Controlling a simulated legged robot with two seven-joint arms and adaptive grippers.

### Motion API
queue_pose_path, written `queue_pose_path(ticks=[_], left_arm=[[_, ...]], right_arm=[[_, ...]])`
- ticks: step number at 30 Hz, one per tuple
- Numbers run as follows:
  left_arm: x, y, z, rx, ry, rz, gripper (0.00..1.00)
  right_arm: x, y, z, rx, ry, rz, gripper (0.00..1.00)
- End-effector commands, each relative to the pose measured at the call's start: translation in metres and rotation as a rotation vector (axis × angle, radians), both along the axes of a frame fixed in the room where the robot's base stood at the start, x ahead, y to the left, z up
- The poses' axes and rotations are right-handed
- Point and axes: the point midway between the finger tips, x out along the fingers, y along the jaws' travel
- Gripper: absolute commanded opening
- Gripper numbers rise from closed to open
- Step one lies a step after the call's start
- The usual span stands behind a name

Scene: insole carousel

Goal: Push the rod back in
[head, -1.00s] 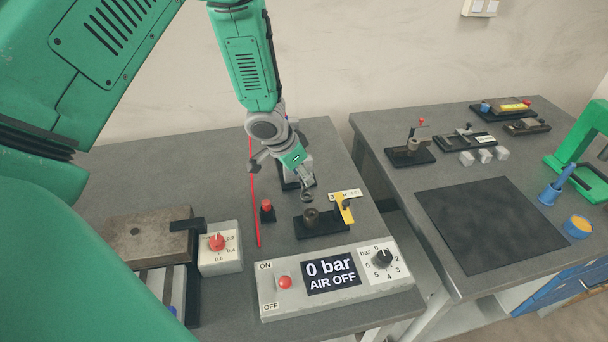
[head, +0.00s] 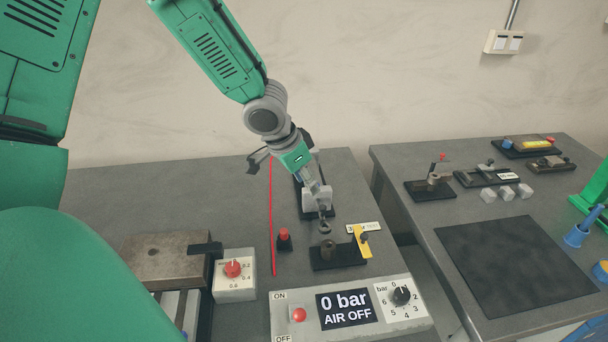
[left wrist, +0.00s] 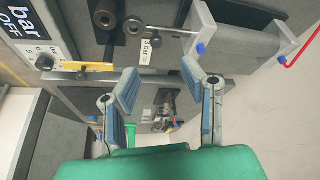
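The rod (left wrist: 172,32) is a thin metal bar sticking out of a grey cylinder block (left wrist: 212,45). Its dark ring end (head: 325,227) shows in the head view, apart from a small brown post (head: 327,248) on a black base. The block (head: 316,193) lies partly behind my left gripper (head: 321,198). In the left wrist view the two fingers of my left gripper (left wrist: 160,74) are spread with nothing between them. The rod shows beyond the fingertips, towards the top of that view. My right gripper is not in view.
A panel (head: 390,322) reads 0 bar, AIR OFF. A yellow clip (head: 362,243) stands beside the post. A red button (head: 284,236), a long red line (head: 272,225) and a dial box (head: 234,287) lie to the left. A second table (head: 435,228) is at right.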

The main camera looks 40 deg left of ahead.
Motion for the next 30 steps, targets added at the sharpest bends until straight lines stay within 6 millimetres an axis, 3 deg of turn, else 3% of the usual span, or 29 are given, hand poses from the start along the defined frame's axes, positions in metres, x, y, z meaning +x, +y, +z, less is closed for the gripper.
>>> queue_pose_path(ticks=[6, 15, 18, 20, 23, 30], left_arm=[[-0.006, 0.0, 0.018, 0.001, -0.001, -0.003, 0.37], [-0.007, 0.002, 0.019, -0.001, 0.0, -0.002, 0.37], [-0.007, 0.002, 0.019, 0.013, -0.004, -0.026, 0.02], [-0.006, 0.001, 0.019, 0.05, -0.014, -0.086, 0.0], [-0.004, -0.002, 0.02, 0.179, -0.045, -0.313, 0.0], [-0.008, -0.031, 0.021, 0.616, -0.072, -1.285, 0.0]], right_arm=[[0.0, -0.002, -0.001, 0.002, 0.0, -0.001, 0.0], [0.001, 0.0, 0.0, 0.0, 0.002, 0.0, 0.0], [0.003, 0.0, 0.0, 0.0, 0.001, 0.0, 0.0], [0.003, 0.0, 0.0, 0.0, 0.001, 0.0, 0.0], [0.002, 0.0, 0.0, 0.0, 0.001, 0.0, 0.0], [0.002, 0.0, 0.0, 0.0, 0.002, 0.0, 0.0]])
